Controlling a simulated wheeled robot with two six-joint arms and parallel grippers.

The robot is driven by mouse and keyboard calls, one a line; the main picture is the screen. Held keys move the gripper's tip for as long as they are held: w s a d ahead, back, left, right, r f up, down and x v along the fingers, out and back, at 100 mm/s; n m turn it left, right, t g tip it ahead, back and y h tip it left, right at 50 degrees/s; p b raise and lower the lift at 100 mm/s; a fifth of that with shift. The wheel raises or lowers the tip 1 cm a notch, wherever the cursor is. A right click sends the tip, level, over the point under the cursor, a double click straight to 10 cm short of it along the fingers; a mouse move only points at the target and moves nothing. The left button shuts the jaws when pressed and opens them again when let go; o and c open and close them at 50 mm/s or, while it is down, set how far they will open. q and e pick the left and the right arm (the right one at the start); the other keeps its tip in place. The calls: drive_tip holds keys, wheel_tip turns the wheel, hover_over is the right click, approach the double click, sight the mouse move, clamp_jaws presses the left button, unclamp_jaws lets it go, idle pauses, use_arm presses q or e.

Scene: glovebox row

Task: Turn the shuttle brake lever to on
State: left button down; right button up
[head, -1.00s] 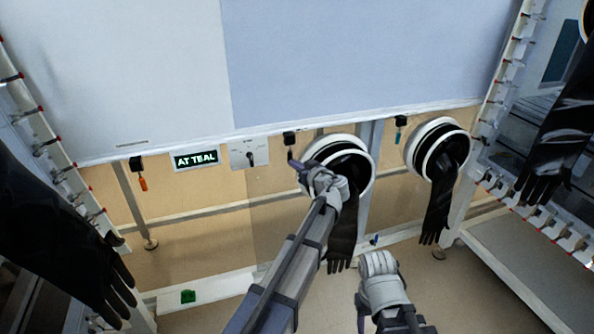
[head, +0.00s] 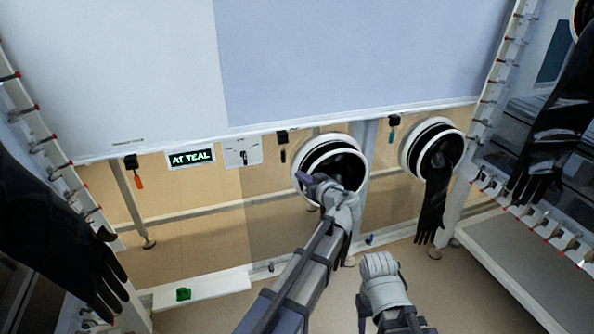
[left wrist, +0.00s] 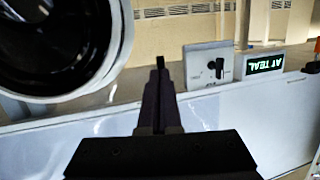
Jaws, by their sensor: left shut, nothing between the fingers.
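The shuttle brake lever is a small black handle (head: 244,157) on a white plate (head: 229,153), left of the nearer glove port. The handle looks about vertical in the head view; its on and off marks are too small to read. In the left wrist view the lever (left wrist: 219,68) is right of my fingertips, and the picture is upside down. My left gripper (head: 313,179) is shut and empty, in front of the glove port and clear of the lever. It also shows in the left wrist view (left wrist: 160,66). My right arm is low; its fingers cannot be made out.
A display (head: 191,157) reading AT TEAL is left of the plate. The nearer glove port (head: 299,166) is behind my left gripper; another port (head: 408,150) is farther right. Orange (head: 139,182), black (head: 282,155) and teal (head: 391,134) tags hang below the panel.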

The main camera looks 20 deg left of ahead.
use_arm(q)
drive_tip(key=shift+f+v, duration=0.25)
drive_tip(key=shift+v, duration=1)
drive_tip(key=shift+f+v, duration=0.2)
drive_tip(key=shift+v, duration=1.1)
